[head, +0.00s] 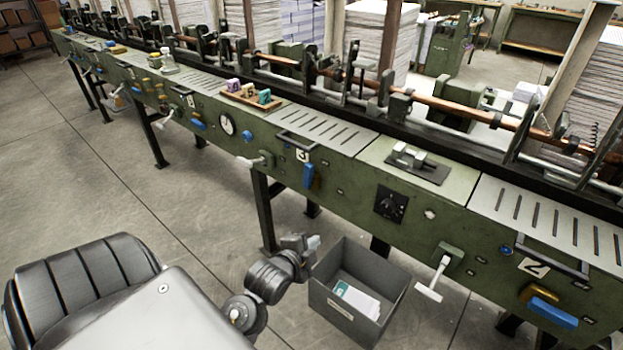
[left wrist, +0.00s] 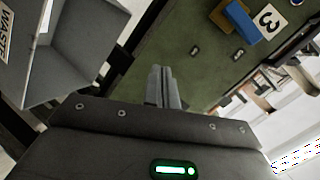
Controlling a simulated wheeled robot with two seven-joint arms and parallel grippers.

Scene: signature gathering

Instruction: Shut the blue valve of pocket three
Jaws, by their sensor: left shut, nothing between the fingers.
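The blue valve (head: 308,177) of pocket three is on the green machine front, just below the number 3 plate (head: 302,155). Its handle hangs down, roughly upright. In the left wrist view the blue valve (left wrist: 238,22) shows at the top right, beside the number 3 plate (left wrist: 268,18). My left gripper (head: 314,242) is shut and empty, low in front of the machine and below the valve, apart from it. In the left wrist view the closed fingers (left wrist: 164,84) point towards the green panel. My right gripper is not in view.
A grey waste bin (head: 335,306) with papers stands on the floor just right of my left gripper. White-handled levers (head: 430,280) stick out from the machine front. Another blue valve handle (head: 552,313) lies nearly level at pocket 2. Floor to the left is clear.

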